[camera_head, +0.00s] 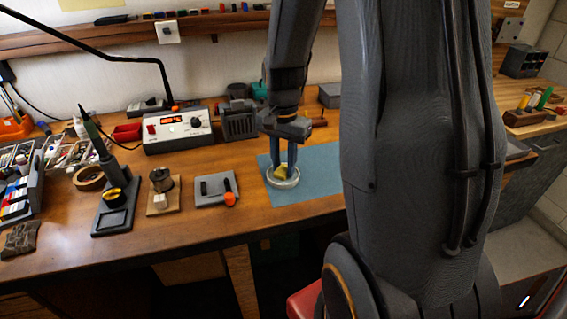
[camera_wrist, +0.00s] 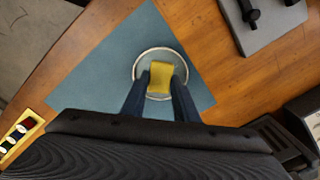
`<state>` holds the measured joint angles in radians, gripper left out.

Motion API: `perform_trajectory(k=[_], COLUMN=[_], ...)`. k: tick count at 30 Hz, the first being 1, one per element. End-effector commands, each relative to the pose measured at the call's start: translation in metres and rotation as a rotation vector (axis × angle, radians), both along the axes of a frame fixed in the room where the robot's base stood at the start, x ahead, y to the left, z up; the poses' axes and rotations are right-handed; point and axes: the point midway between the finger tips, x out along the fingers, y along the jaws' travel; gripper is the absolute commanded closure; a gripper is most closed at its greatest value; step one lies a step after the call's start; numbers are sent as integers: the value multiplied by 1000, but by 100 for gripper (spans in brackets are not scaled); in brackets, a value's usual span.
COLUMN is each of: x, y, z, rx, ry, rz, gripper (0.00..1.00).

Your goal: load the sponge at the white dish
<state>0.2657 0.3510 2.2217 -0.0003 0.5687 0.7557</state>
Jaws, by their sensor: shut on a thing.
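The yellow sponge (camera_wrist: 161,75) is between the two fingertips of my gripper (camera_wrist: 160,92), which is shut on it. The white dish (camera_wrist: 139,72) is round and shows around and behind the sponge in the wrist view. In the head view my gripper (camera_head: 281,165) points down at the dish (camera_head: 293,181), with the sponge (camera_head: 280,171) inside the dish's outline. I cannot tell whether the sponge touches the dish's bottom. The fingers hide part of the dish and the sponge's sides.
The dish stands on a blue mat (camera_head: 318,177) on the wooden bench. A grey tray (camera_head: 205,191) with dark tools and an orange-capped item lies to the left. A soldering station (camera_head: 178,130) and a grey box stand behind. The mat around the dish is clear.

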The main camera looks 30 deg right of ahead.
Motion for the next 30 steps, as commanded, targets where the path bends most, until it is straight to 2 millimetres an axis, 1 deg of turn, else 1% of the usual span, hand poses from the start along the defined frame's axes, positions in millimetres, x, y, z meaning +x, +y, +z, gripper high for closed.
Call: perform_trajectory(k=[18, 30], x=[0, 0], y=[0, 0], z=[-7, -7], rx=[0, 0], ry=[0, 1], rz=[0, 0], gripper=[91, 91])
